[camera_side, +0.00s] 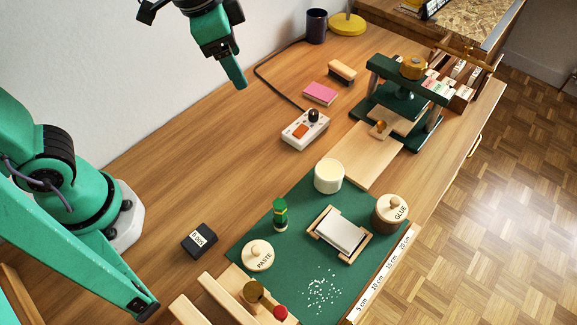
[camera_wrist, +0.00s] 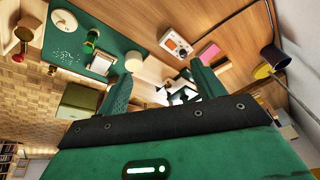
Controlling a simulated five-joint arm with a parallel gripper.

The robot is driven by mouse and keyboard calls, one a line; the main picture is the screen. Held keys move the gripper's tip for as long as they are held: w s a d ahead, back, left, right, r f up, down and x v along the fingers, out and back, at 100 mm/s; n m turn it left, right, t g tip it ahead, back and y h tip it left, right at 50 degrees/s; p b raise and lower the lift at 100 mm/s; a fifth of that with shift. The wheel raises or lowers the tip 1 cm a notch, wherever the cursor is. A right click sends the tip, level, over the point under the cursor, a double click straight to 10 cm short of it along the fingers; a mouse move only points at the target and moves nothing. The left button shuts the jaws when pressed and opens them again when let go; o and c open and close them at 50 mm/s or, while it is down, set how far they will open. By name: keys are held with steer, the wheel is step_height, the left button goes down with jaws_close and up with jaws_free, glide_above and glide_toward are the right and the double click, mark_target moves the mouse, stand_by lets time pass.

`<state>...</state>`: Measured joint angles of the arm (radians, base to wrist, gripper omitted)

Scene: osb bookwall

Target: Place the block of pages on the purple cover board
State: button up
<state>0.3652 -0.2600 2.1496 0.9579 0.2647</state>
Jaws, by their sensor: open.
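My gripper (camera_side: 238,80) hangs high above the back left of the bench, empty and away from the task objects. In the wrist view its two fingers stand wide apart (camera_wrist: 162,70). A white block that looks like the block of pages (camera_side: 341,232) lies in a small wooden cradle (camera_side: 327,247) on the green mat. It also shows in the wrist view (camera_wrist: 101,63). No clearly purple board shows. A flat pink piece with a pale edge (camera_side: 320,92) lies farther back, and I cannot tell if it is the cover board. It also shows in the wrist view (camera_wrist: 208,52).
Around the cradle on the green mat (camera_side: 318,195) stand a cream pot (camera_side: 328,176), a glue pot (camera_side: 391,209), a paste pot (camera_side: 257,254) and a green bottle (camera_side: 280,214). A switch box (camera_side: 305,131) and a green press (camera_side: 390,100) stand behind.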

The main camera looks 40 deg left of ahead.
steer(key=s+a+n+t+y, duration=0.1)
steer(key=s+a+n+t, duration=0.1)
steer(key=s+a+n, duration=0.5)
steer(key=shift+s+a+f, duration=0.3)
steer(key=shift+s+a, duration=0.45)
steer(key=shift+a, duration=1.65)
